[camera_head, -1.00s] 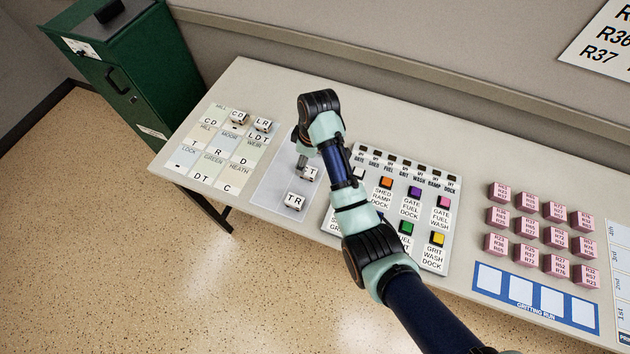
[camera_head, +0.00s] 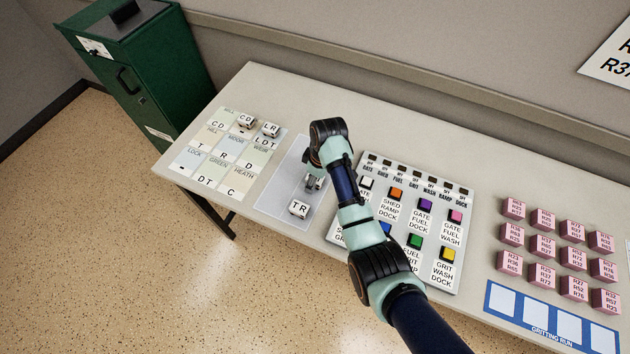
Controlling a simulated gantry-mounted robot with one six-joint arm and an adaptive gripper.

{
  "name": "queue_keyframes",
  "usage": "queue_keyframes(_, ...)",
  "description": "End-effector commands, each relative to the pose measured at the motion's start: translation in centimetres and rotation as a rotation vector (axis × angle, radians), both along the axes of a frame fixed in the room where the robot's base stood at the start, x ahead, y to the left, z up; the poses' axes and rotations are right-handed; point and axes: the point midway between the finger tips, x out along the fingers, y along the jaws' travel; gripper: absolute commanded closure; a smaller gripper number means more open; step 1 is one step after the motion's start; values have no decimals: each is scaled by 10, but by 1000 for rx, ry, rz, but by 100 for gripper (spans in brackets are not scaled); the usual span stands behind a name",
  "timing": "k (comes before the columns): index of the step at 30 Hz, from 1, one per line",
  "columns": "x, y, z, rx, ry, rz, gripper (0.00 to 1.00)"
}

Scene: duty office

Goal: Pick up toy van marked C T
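My gripper (camera_head: 314,182) points down over the pale grey mat (camera_head: 272,190) at the table's middle left. It is right at a small white toy van, which it and the arm mostly cover; I cannot read that van's marking now. Whether the fingers are around the van or closed on it is too small to tell. A white van marked TR (camera_head: 299,208) stands on the mat just in front of the gripper. Vans marked CD (camera_head: 246,121) and LR (camera_head: 270,130) stand on the lettered grid board at the left.
The lettered board (camera_head: 222,160) lies left of the mat. A panel with coloured blocks (camera_head: 440,215) lies right of it, partly under my arm. Several pink blocks (camera_head: 543,246) and a blue-framed card (camera_head: 543,318) are farther right. A green cabinet (camera_head: 150,80) stands at the left.

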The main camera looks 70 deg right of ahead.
Motion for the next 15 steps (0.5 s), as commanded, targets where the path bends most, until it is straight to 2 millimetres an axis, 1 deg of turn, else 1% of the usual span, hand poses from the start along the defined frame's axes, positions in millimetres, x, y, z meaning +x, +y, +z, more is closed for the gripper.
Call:
queue_keyframes(1,0,0,1,0,0,0,32)
queue_keyframes(2,0,0,1,0,0,0,36)
queue_keyframes(12,0,0,1,0,0,0,92)
queue_keyframes(13,0,0,1,0,0,0,94)
queue_keyframes(15,0,0,1,0,0,0,94)
